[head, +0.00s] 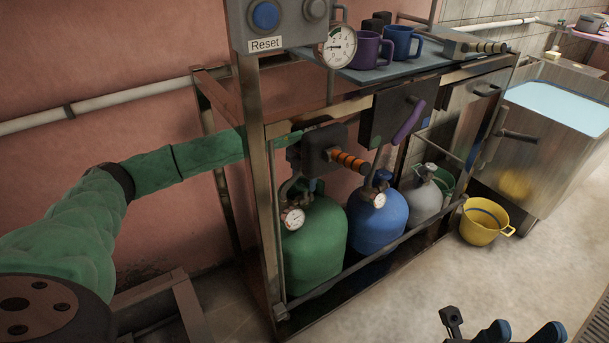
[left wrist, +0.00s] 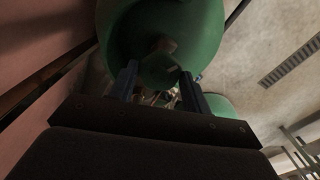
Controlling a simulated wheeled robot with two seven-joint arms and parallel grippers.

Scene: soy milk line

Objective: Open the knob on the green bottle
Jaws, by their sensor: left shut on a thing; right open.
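The green bottle (head: 314,245) stands upright at the left end of the lower rack, with a pressure gauge (head: 293,218) at its neck. My left gripper (head: 312,186) is at the bottle's top, largely hidden behind the rack post and a dark box. In the left wrist view, the green bottle (left wrist: 205,25) fills the top, and its round green knob (left wrist: 160,72) sits between the two dark fingers, which are shut on it. How far the knob is turned cannot be told. My right gripper (head: 525,331) is open and empty at the bottom right, partly cut off by the frame edge.
A blue bottle (head: 378,222) and a grey bottle (head: 425,200) stand right of the green one. A rail (head: 370,256) crosses in front. A yellow bucket (head: 484,225) stands on the floor, otherwise clear there.

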